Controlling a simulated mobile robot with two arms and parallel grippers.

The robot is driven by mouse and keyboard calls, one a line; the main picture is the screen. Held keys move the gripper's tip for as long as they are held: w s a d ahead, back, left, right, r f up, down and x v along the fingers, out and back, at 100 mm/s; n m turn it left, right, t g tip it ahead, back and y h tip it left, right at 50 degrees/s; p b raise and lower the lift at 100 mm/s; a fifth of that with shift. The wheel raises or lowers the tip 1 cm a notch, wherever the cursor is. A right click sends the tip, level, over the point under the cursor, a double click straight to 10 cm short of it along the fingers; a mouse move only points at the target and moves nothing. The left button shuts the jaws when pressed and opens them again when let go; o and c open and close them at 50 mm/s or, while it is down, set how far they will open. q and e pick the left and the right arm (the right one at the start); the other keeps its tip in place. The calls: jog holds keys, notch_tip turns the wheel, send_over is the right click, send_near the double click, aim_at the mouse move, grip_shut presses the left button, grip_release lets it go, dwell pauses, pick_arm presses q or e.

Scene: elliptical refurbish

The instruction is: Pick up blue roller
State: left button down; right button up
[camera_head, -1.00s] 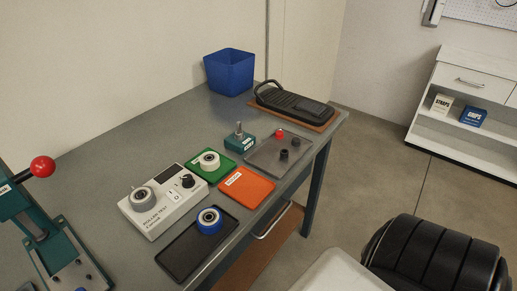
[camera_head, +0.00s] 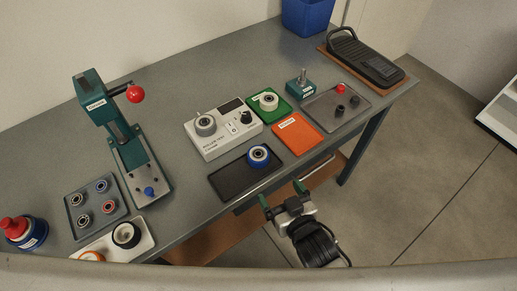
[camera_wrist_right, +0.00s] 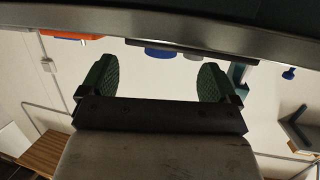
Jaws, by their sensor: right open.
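The blue roller (camera_head: 259,156), a blue ring with a pale hub and dark centre, lies on the black tray (camera_head: 228,184) near the table's front edge. My right gripper (camera_head: 281,193) is open and empty, just off the front edge, below and slightly right of the roller in the head view and apart from it. In the right wrist view, its two green fingertips (camera_wrist_right: 154,82) are spread wide. A blue patch (camera_wrist_right: 158,52), likely the roller, shows between them, partly hidden by the table's edge. My left gripper is not in view.
A roller tester (camera_head: 222,149) and an orange mat (camera_head: 298,136) are close to the black tray. A white roller (camera_head: 268,101) sits on a green mat. A press with a red knob (camera_head: 135,94) stands left. A drawer handle (camera_head: 318,173) juts out near my right gripper.

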notch_tip(320, 180, up, 3)
send_near(257, 151)
jog(key=shift+w+a+f+t+p, duration=0.15)
jog(key=shift+w+f+p, duration=0.15)
jog(key=shift+w, duration=0.15)
jog(key=shift+w+a+f+t+p, duration=0.15)
jog(key=shift+w+a+f, duration=0.05)
jog(key=shift+w+f, duration=0.2)
jog(key=shift+w+a, duration=0.2)
jog(key=shift+w, duration=0.25)
jog(key=p+x, duration=0.1)
jog(key=x, duration=0.2)
jog(key=shift+w+a+r, duration=0.1)
jog(key=shift+w+a, duration=0.05)
jog(key=shift+a, duration=0.05)
jog(key=shift+w+a, duration=0.2)
jog(key=shift+w, duration=0.25)
jog(key=shift+s, duration=0.1)
jog(key=shift+c, duration=0.9)
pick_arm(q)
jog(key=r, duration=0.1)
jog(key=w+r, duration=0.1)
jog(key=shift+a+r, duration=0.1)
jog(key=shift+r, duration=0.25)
pick_arm(e)
jog(key=c, duration=0.9)
